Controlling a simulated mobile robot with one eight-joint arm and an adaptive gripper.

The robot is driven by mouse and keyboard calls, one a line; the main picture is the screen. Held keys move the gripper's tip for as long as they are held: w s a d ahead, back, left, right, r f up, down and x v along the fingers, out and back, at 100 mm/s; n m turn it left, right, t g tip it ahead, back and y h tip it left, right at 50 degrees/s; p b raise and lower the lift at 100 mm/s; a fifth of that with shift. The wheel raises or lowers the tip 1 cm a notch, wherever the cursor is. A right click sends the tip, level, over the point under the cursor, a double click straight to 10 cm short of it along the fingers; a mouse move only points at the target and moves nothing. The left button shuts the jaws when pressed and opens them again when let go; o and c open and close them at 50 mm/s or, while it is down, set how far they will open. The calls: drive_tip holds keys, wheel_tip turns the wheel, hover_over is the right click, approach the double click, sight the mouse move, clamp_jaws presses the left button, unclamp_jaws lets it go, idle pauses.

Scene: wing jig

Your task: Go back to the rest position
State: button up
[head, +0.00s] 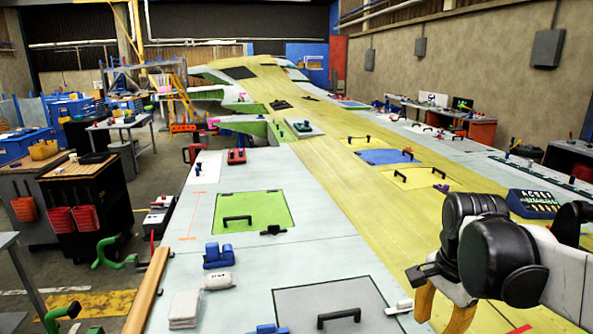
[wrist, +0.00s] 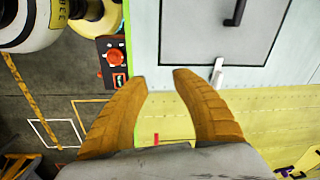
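My gripper (head: 441,305) is at the lower right of the head view, above the wing jig surface (head: 245,266). In the wrist view its two orange-brown fingers (wrist: 160,80) are spread apart with nothing between them. Below them lie the pale panel edge and the yellow band of the wing. My black and white arm links fill the lower right of the head view.
A grey hatch with a black handle (head: 338,317) lies left of my gripper, and a white clip (head: 399,307) lies close by. A green hatch (head: 238,211), a blue clamp (head: 218,256) and a blue box (head: 533,204) also rest on the wing. A red button box (wrist: 115,58) shows in the wrist view.

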drive_tip(key=s+a+f+n+t+b, duration=0.5)
drive_tip(key=s+a+f+n+b, duration=0.2)
drive_tip(key=n, duration=0.6)
wheel_tip(320, 180, down, 2)
drive_tip(key=shift+s+f+t+b, duration=0.1)
drive_tip(key=shift+s+t+b, duration=0.2)
drive_tip(key=shift+s+t, duration=0.1)
